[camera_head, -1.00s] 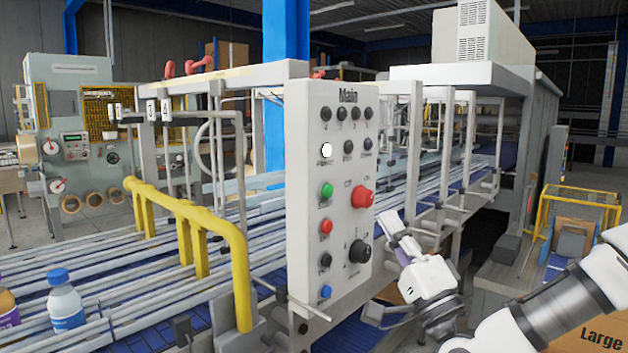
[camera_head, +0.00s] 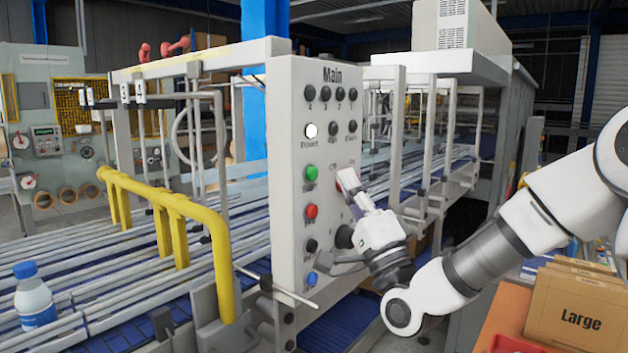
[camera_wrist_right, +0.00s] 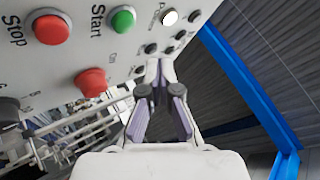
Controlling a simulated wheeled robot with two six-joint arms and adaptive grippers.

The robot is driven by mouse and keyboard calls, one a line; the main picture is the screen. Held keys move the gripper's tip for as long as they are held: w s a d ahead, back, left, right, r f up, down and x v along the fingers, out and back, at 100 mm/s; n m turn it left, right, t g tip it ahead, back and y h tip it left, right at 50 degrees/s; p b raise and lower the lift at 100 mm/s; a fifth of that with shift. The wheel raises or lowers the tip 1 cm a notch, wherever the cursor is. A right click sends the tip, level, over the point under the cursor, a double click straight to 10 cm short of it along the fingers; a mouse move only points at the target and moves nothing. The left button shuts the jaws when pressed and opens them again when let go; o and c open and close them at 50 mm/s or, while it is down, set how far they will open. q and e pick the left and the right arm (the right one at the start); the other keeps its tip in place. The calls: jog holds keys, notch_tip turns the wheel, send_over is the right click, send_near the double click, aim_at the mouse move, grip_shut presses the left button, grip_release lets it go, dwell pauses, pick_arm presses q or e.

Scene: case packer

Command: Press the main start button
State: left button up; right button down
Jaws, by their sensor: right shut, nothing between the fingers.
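The main control panel (camera_head: 284,210) is a tall white box marked "Main". Its green start button (camera_head: 311,173) is on the left side, above a red stop button (camera_head: 311,211) and below a lit white power button (camera_head: 311,131). In the right wrist view the green start button (camera_wrist_right: 122,19) is at the top, with the word "Start" beside it. My right gripper (camera_head: 346,180) is shut and empty, in front of the panel's right side, and it partly covers the large red knob (camera_head: 338,181). In the right wrist view its fingertips (camera_wrist_right: 160,68) meet. The left gripper is out of view.
A yellow guard rail (camera_head: 180,205) runs left of the panel beside the conveyor. A bottle (camera_head: 35,300) with a blue cap stands at the lower left. A cardboard box marked "Large" (camera_head: 575,305) is at the lower right.

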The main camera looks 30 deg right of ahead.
aim_at(312, 174)
jog(key=w, duration=0.1)
jog(key=w+a, duration=0.1)
jog(key=w, duration=0.1)
jog(key=shift+w+a, duration=0.1)
jog(key=shift+w, duration=0.1)
dwell(1.2)
jog(key=shift+w+a+b, duration=0.15)
jog(key=shift+w+b, duration=0.25)
